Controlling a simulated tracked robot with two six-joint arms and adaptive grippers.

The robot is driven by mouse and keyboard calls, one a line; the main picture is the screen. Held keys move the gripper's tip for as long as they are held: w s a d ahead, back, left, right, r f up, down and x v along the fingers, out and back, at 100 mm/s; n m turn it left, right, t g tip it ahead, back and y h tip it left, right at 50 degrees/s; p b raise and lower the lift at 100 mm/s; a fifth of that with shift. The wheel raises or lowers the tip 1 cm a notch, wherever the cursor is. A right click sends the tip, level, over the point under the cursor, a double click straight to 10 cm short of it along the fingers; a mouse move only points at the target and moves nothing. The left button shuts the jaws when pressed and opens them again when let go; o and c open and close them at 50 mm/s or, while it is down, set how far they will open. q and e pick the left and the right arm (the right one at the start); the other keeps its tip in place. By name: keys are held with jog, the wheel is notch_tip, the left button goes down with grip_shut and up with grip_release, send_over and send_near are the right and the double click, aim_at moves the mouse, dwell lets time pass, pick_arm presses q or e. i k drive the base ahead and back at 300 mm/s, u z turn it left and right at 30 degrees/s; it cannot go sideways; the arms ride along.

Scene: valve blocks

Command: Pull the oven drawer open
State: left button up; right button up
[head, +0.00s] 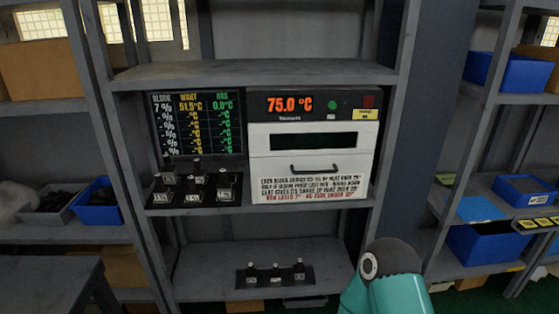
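The white oven (255,140) stands on a shelf in the middle of the head view. Its display reads 75.0 °C in orange. A dark window slot crosses its front. Below it is the drawer front (270,172) with a dark bar handle (322,168) and printed text underneath. The drawer looks flush with the oven front. A teal link of one of my arms shows at the bottom right, below the oven. Neither of my grippers is visible.
A black board (196,124) with readings stands left of the oven. Several valve blocks (195,185) stand in front of it. A rack with a few more (275,274) sits on the lower shelf. Shelves with blue bins (484,244) flank both sides.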

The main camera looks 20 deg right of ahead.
aim_at(273, 179)
jog(key=z, duration=0.15)
jog(key=i, duration=0.95)
jog(key=z, duration=0.5)
